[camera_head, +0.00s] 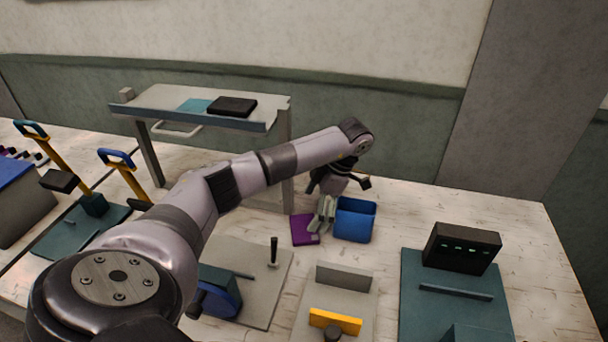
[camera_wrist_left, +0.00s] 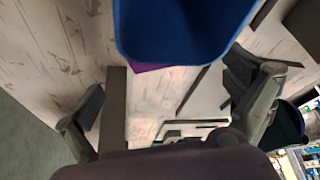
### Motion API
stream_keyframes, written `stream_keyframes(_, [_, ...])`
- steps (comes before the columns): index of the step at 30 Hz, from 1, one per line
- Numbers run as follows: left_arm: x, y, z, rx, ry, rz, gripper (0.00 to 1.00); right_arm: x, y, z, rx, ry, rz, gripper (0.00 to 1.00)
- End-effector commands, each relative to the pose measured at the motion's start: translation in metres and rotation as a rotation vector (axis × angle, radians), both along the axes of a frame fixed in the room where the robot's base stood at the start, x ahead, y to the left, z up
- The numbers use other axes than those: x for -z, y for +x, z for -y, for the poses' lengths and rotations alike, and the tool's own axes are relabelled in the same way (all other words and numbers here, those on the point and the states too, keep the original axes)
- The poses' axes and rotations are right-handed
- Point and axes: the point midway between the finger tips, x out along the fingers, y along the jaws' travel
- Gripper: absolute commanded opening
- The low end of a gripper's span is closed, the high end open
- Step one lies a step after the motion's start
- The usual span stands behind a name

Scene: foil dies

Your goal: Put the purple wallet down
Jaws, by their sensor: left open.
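The purple wallet (camera_head: 304,231) lies flat on the pale wooden table, just left of the blue open bin (camera_head: 355,222). My left gripper (camera_head: 322,218) points down at the wallet's right edge, between it and the bin. Its fingers cover part of that edge; I cannot tell whether they touch it. In the left wrist view the fingers (camera_wrist_left: 168,85) are spread apart. The blue bin (camera_wrist_left: 180,30) fills the top there, and only a purple sliver of the wallet (camera_wrist_left: 150,67) shows beside its edge. My right gripper is not in view.
A raised shelf (camera_head: 150,99) with a black box (camera_head: 232,107) stands behind my left arm. In front are a grey plate with an upright black handle (camera_head: 274,251), a fixture with a yellow bar (camera_head: 335,321), and a dark device (camera_head: 462,248) on a teal base. Table right of the bin is clear.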

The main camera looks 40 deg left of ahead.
Motion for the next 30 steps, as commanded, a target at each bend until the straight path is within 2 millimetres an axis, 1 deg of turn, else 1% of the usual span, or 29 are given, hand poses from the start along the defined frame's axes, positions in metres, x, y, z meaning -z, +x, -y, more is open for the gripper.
stream_keyframes(5, [0.008,-0.004,-0.002,0.000,0.000,-0.001,1.00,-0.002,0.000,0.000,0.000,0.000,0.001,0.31])
stream_keyframes(8, [0.017,-0.011,-0.005,-0.001,0.000,-0.004,1.00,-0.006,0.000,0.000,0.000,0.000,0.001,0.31])
stream_keyframes(9, [0.019,-0.014,-0.007,-0.002,-0.001,-0.005,1.00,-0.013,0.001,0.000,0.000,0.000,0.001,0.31])
stream_keyframes(11, [0.026,-0.018,-0.009,0.000,0.000,-0.005,1.00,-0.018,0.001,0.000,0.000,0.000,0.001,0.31])
stream_keyframes(12, [0.034,-0.019,-0.010,0.000,-0.001,-0.004,1.00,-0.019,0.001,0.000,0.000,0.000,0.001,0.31])
stream_keyframes(16, [0.046,-0.022,-0.013,0.000,0.000,0.000,1.00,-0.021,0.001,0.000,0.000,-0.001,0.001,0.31])
stream_keyframes(30, [0.050,-0.022,-0.013,0.000,0.001,0.001,1.00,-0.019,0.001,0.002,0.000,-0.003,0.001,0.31])
